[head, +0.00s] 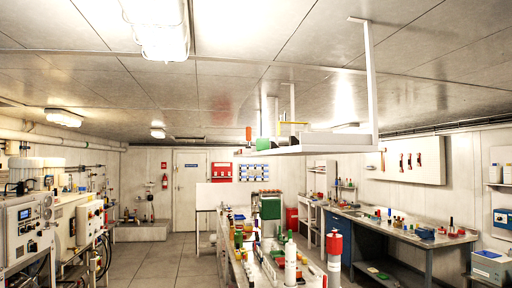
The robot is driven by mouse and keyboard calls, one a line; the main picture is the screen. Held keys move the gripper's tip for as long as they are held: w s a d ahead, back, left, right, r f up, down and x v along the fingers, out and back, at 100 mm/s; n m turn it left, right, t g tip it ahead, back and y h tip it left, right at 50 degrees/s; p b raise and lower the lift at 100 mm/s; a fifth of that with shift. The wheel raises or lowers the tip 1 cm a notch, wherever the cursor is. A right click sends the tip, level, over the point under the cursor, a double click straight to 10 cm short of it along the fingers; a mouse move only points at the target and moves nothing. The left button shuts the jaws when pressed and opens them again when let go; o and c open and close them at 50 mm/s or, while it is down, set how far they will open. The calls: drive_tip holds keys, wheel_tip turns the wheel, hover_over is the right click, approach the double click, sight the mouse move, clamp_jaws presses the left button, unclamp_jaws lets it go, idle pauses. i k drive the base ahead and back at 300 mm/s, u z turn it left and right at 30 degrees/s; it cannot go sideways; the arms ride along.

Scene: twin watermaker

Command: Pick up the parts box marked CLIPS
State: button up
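I cannot make out any box marked CLIPS, since no lettering is readable on the small containers. Small coloured items crowd the long middle bench (262,279), and a green box (270,207) stands toward its far end. My gripper is not in view.
A white shelf (325,144) hangs from the ceiling over the middle bench. A red and white cylinder (334,258) stands close in front. Machines (25,235) line the left wall. The floor aisle (150,262) left of the middle bench is clear up to the door (191,190).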

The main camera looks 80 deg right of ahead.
sight(261, 144)
drive_tip(key=z, duration=0.5)
drive_tip(key=i, duration=0.55)
drive_tip(key=z, duration=0.85)
drive_tip(key=i, duration=0.65)
drive_tip(key=z, duration=0.4)
